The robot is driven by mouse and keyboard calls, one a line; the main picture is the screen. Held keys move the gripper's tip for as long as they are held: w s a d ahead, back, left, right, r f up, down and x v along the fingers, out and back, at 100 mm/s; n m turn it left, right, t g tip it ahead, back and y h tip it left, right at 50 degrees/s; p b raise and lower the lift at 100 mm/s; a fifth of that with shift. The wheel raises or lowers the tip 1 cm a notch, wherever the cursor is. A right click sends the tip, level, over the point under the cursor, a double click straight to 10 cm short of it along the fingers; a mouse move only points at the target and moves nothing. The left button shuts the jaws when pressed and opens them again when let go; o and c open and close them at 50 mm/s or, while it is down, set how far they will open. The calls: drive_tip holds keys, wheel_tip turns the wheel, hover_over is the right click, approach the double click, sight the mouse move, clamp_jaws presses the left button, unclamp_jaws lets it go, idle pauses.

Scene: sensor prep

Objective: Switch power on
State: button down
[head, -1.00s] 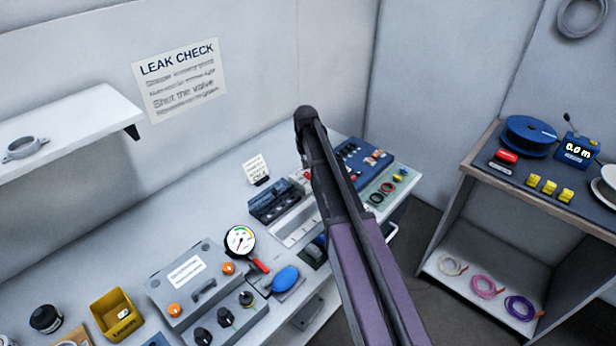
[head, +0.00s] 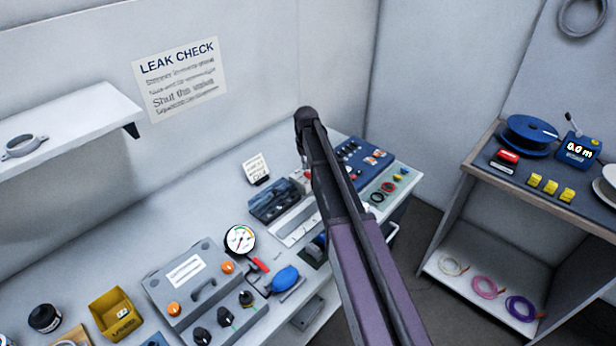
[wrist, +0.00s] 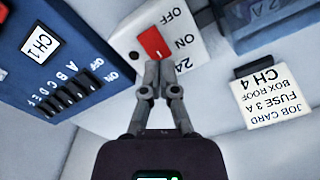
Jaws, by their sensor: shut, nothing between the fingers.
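My gripper (wrist: 160,78) is shut and empty. Its fingertips are just below the switch in the picture, very close to it; I cannot tell whether they touch. I cannot tell which way the rocker is tipped. In the head view my arm crosses the bench and hides my gripper.
Left of the switch is a blue panel (wrist: 30,75) marked CH1 with a row of black switches. A job card (wrist: 270,98) reading FUSE 3 A, CH 4 stands at right. In the head view, a grey case (head: 195,275) and yellow bin (head: 117,313) are on the bench.

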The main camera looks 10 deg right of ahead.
sight(306, 173)
drive_tip(key=shift+f+b, duration=1.05)
idle(0.9)
drive_tip(key=shift+r, duration=0.1)
drive_tip(key=shift+r+p, duration=3.4)
drive_tip(key=shift+p, duration=0.15)
drive_tip(key=s+m, duration=0.1)
drive_tip(key=s, duration=2.8)
